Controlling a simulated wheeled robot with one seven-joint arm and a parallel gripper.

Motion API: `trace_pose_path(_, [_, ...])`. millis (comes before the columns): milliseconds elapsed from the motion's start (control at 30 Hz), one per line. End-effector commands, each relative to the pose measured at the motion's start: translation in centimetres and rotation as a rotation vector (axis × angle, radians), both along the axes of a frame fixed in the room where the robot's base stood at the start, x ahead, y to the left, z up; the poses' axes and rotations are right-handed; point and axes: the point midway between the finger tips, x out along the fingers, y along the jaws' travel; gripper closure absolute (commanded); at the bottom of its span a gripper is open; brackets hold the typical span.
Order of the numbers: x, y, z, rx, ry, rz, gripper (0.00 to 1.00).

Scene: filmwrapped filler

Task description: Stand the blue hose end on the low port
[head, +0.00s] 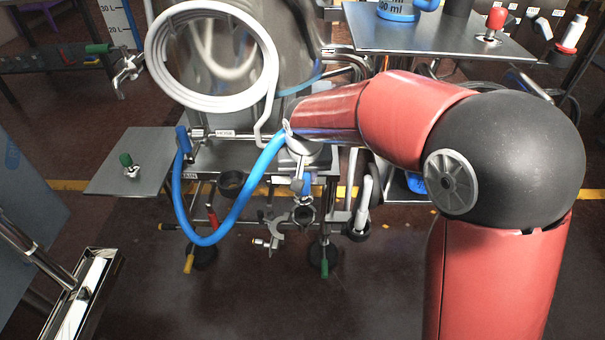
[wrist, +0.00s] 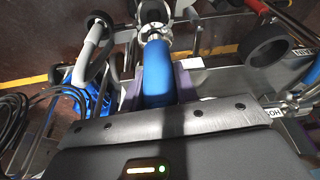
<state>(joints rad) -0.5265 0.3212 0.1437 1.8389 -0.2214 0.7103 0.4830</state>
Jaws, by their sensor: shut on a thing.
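The blue hose (head: 207,239) hangs in a loop from a fitting at the left of the steel cart and rises to my gripper (head: 300,165). In the wrist view my gripper (wrist: 158,88) is shut on the blue hose end (wrist: 157,72), with a finger on each side. In the head view a metal fitting with a round opening (head: 302,214) shows just below my gripper. I cannot tell whether this is the low port or whether the hose end touches it.
A coiled white hose (head: 213,103) hangs on the steel vessel behind. A dark ring holder (head: 231,182) and metal valves stand around the cart's lower frame.

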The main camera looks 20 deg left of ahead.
Motion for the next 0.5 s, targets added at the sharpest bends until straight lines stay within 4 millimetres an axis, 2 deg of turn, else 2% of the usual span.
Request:
trace_pose_path(167, [-0.1,0.0,-0.2,0.001,-0.001,0.0,1.0])
trace_pose_path(500, [-0.1,0.0,-2.0,0.001,0.0,0.0,1.0])
